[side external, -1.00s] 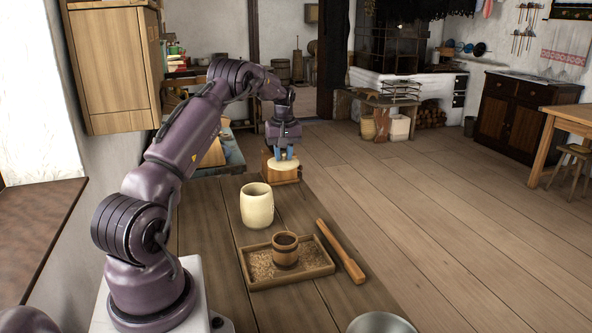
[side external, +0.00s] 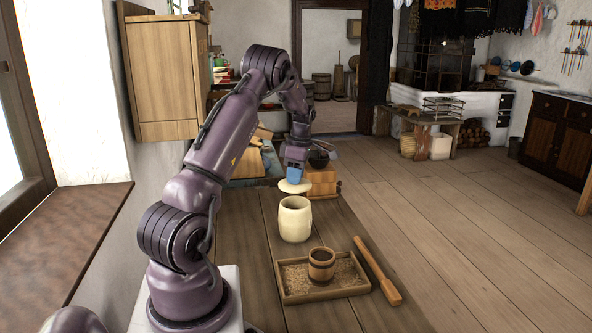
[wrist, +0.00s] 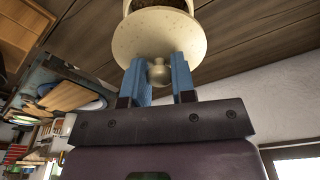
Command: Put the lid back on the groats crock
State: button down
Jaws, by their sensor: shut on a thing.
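The cream crock (side external: 295,222) stands upright on the wooden table. The round cream lid (side external: 291,187) is in my gripper (side external: 295,177), level or nearly so, just above and behind the crock's rim in the side view. In the wrist view, the blue fingers (wrist: 159,75) are shut on the knob of the lid (wrist: 158,35). Part of the crock (wrist: 190,4) shows past the lid at the top edge, with its dark opening partly covered from sight. The lid looks apart from the crock.
A wooden box (side external: 322,183) stands behind the crock. In front of it is a wooden tray (side external: 297,298) of grain holding a small wooden cup (side external: 321,264). A wooden stick (side external: 377,271) lies to the right of the tray.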

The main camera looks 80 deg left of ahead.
jog(key=shift+f, duration=2.45)
jog(key=shift+f, duration=0.2)
dwell(0.3)
jog(key=shift+c, duration=2)
grip_release()
jog(key=shift+r, duration=0.1)
jog(key=shift+r, duration=3.45)
jog(key=shift+c, duration=0.4)
